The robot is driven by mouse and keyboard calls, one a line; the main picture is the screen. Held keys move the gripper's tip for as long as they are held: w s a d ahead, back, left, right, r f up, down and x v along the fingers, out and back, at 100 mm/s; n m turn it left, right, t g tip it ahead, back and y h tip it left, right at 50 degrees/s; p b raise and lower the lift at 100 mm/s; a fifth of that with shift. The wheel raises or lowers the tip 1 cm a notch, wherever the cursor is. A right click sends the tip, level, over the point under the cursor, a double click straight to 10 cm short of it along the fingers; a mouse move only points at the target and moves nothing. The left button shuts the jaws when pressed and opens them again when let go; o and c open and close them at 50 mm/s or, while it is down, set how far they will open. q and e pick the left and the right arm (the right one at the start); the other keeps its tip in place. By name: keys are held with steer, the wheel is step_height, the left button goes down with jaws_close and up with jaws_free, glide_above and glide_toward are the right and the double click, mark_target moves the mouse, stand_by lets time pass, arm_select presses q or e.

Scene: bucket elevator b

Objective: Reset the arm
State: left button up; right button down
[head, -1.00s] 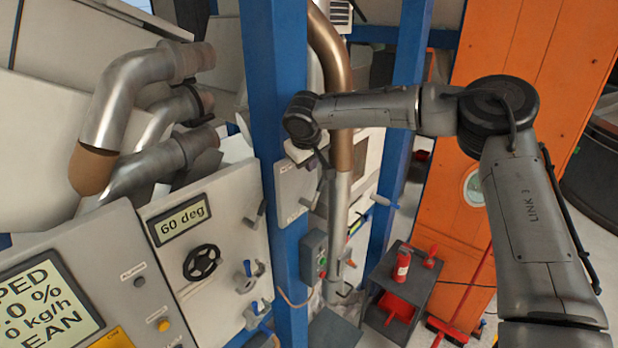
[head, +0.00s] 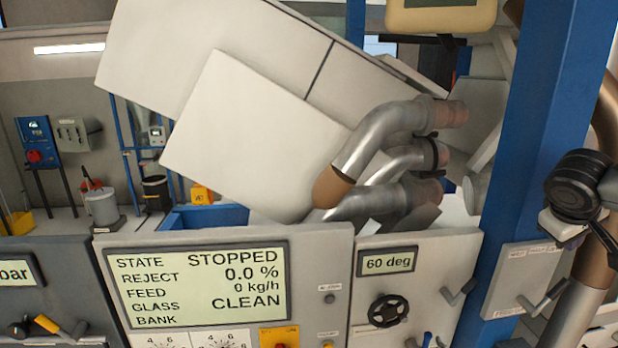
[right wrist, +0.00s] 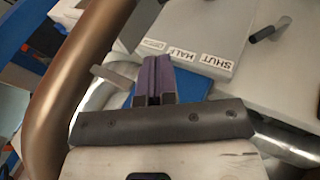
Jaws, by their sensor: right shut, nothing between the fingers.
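My right gripper (right wrist: 154,80) shows in the right wrist view with its two purple fingers together and nothing between them. Its fingertips point toward a light grey panel (right wrist: 205,40) with labels reading SHUT and HALF. I cannot tell how far the fingers are from the panel. In the head view, the wrist of my right arm is at the right edge, in front of a copper pipe and beside a blue post (head: 535,120). The fingertips are hard to make out there. My left gripper is not in view.
A copper pipe (right wrist: 75,85) runs close along the left of the right wrist view. In the head view, a control panel with a display (head: 200,285) reads STOPPED and CLEAN. A black handwheel (head: 388,311) sits under the 60 deg display. Metal pipes (head: 385,135) stand above.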

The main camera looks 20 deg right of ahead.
steer(key=s+d+f+n+t+h, duration=0.1)
steer(key=s+f+n+t+h, duration=0.15)
steer(key=f+n, duration=0.35)
steer(key=s+d+f+n+t+h, duration=0.1)
steer(key=s+f+n+h, duration=0.2)
steer(key=f, duration=0.5)
steer(key=s+a+f+y, duration=0.1)
steer(key=s+a+f, duration=0.15)
steer(key=f, duration=0.25)
steer(key=s+a+f+n+y, duration=0.1)
steer(key=s+a+f, duration=0.15)
steer(key=f, duration=0.25)
steer(key=s+a+f+y, duration=0.1)
steer(key=s+a+f, duration=0.15)
steer(key=f, duration=0.35)
steer(key=s+a+f+m+y+p, duration=0.1)
steer(key=s+a+f+m+y, duration=0.1)
steer(key=a, duration=0.8)
steer(key=s+a+f+m+g+y+p, duration=0.1)
steer(key=s+a+f+m+y, duration=0.1)
steer(key=s+a+f+y, duration=0.2)
steer(key=s+a+f+m+y+p, duration=0.1)
steer(key=s+a+f, duration=0.7)
steer(key=a, duration=1)
steer(key=shift+s+m+g+y, duration=0.4)
steer(key=shift+m+y, duration=0.3)
steer(key=shift+y, duration=0.45)
